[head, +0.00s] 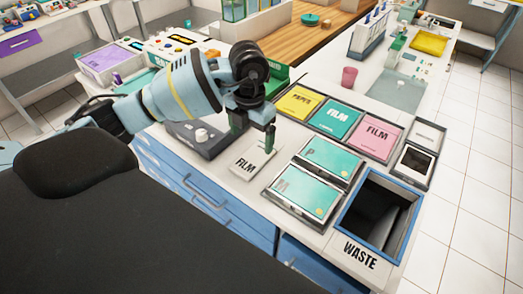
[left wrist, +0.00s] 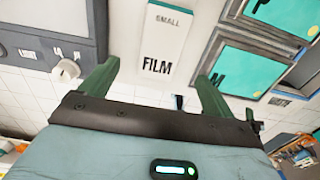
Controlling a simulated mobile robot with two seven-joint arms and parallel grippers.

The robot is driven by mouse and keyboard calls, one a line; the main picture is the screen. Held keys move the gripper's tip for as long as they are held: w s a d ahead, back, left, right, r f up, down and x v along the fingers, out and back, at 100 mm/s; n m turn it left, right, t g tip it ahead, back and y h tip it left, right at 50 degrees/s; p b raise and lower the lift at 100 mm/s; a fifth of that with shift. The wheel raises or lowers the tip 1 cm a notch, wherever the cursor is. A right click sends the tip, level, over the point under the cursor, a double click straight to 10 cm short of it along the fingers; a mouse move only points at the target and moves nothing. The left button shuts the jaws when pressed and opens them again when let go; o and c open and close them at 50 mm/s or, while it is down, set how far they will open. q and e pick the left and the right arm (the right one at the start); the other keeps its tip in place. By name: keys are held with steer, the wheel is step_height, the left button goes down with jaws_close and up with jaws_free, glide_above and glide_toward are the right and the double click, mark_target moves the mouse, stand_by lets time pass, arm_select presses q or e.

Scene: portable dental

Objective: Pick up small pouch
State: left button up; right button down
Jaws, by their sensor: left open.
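A small white pouch marked SMALL and FILM (left wrist: 163,42) lies on the white counter; in the head view (head: 247,167) it sits just below the gripper, partly covered by it. My left gripper (head: 254,139) is open and empty, its dark green fingers pointing down over the counter at the pouch's far end. In the left wrist view the gripper (left wrist: 156,70) shows a finger to either side of the pouch's FILM end, with gaps on both sides. Whether the fingertips are down at the pouch's height I cannot tell. My right gripper is out of view.
A grey device with a white knob (head: 201,135) stands close left of the pouch. Teal packs marked P (head: 327,160) and M (head: 299,192) lie close right in dark trays. The WASTE bin (head: 357,253) is at front right. A pink cup (head: 349,77) stands behind.

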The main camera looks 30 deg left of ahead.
mark_target(253, 158)
arm_select(q)
steer(key=shift+f, duration=0.45)
steer(key=shift+s+f, duration=0.1)
steer(key=shift+f, duration=0.65)
steer(key=shift+d+f, duration=0.1)
steer(key=shift+f, duration=0.4)
steer(key=shift+w+f, duration=0.2)
steer(key=shift+f, duration=0.9)
steer(key=shift+w+f, duration=0.15)
steer(key=shift+f, duration=0.95)
steer(key=c, duration=1.1)
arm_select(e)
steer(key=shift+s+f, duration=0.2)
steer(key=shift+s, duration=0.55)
